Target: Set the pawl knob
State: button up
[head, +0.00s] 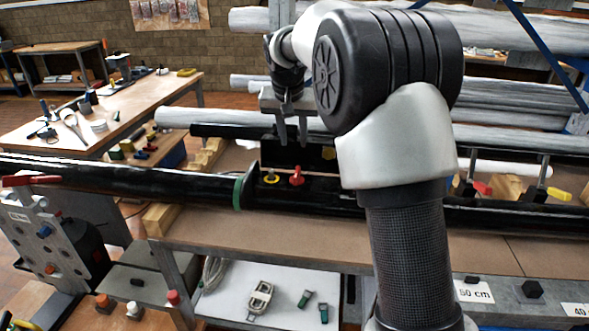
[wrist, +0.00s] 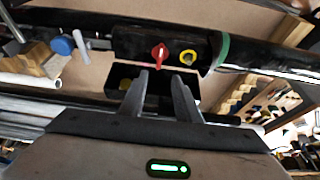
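A red knob (head: 297,176) with a raised grip sits on top of the black mast tube (head: 190,186), just right of a green ring (head: 239,192). I take it to be the pawl knob, though no label shows. In the wrist view the red knob (wrist: 159,55) lies beyond the fingertips, beside a yellow ring (wrist: 188,57). My gripper (head: 292,140) points down, behind and above the knob in the head view. Its two fingers are apart with nothing between them, as the wrist view also shows (wrist: 160,77). They do not touch the knob.
A black open box (head: 318,152) with something yellow inside stands behind the mast. A red-handled clamp (head: 481,188) and a yellow-handled clamp (head: 558,194) stand to the right. Grey pipes (head: 500,107) lie behind. The bench front (head: 290,235) is clear.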

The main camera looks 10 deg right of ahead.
aim_at(297, 172)
jog(key=x, duration=1.5)
jog(key=shift+f, duration=0.1)
jog(key=shift+c, duration=0.5)
grip_shut()
